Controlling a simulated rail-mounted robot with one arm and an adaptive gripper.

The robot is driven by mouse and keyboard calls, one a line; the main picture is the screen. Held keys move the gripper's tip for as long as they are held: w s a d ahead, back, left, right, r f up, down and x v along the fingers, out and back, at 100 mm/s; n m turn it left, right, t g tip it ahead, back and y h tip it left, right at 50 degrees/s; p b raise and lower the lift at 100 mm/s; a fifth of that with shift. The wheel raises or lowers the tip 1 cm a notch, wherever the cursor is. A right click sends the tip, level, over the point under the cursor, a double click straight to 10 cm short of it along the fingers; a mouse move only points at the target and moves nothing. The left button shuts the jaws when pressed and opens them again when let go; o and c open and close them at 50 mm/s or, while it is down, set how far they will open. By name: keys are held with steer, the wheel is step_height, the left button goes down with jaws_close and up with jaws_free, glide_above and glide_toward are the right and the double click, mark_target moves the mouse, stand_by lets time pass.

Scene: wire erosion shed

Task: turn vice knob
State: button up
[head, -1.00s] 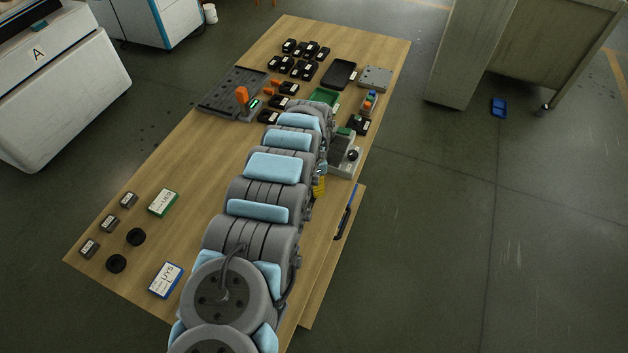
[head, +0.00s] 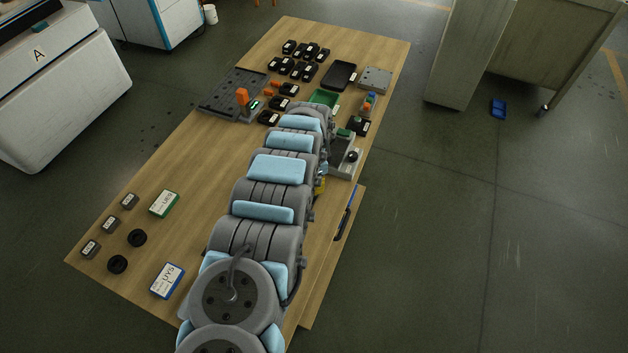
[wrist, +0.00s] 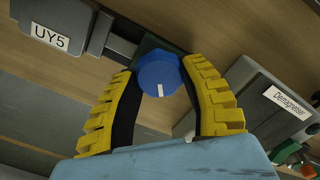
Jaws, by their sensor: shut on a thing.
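The vice knob (wrist: 155,80) is blue and round, with a short white line on its face that points toward the bottom of the wrist view. It sits at the end of a dark block, with a metal bar and a grey block labelled UY5 (wrist: 62,27) to its left. My gripper (wrist: 160,71) has yellow ribbed fingers, one on each side of the knob, and is shut on it.
A grey box labelled Demagnetiser (wrist: 262,100) stands close to the right finger. The wooden table (head: 150,232) holds several dark small parts at its far end, a dark slotted plate (head: 228,92) and a green tray (head: 323,97). The left middle of the table is clear.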

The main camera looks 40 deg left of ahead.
steer(key=shift+r+n+p, duration=0.1)
steer(key=shift+n+p, duration=0.55)
steer(key=shift+n, duration=0.55)
steer(key=n, duration=0.4)
steer(key=shift+p, duration=0.35)
steer(key=n, duration=0.4)
steer(key=shift+a+f+b, duration=0.1)
steer(key=shift+f+b, duration=0.15)
steer(key=shift+b, duration=0.15)
steer(key=n+b, duration=0.1)
steer(key=n, duration=0.2)
steer(key=shift+n, duration=0.3)
steer(key=n+b, duration=0.1)
steer(key=n, duration=0.1)
steer(key=shift+n+b, duration=0.3)
steer(key=shift+n, duration=0.1)
steer(key=n+b, duration=0.2)
steer(key=n, duration=0.2)
steer(key=shift+s+n, duration=0.1)
steer(key=shift+n, duration=0.2)
steer(key=n+b, duration=0.1)
steer(key=n, duration=0.2)
steer(key=shift+n, duration=0.3)
steer(key=shift+r+n+b, duration=0.1)
steer(key=shift+n+b, duration=0.6)
steer(key=shift+n, duration=1.1)
steer(key=shift+s, duration=0.1)
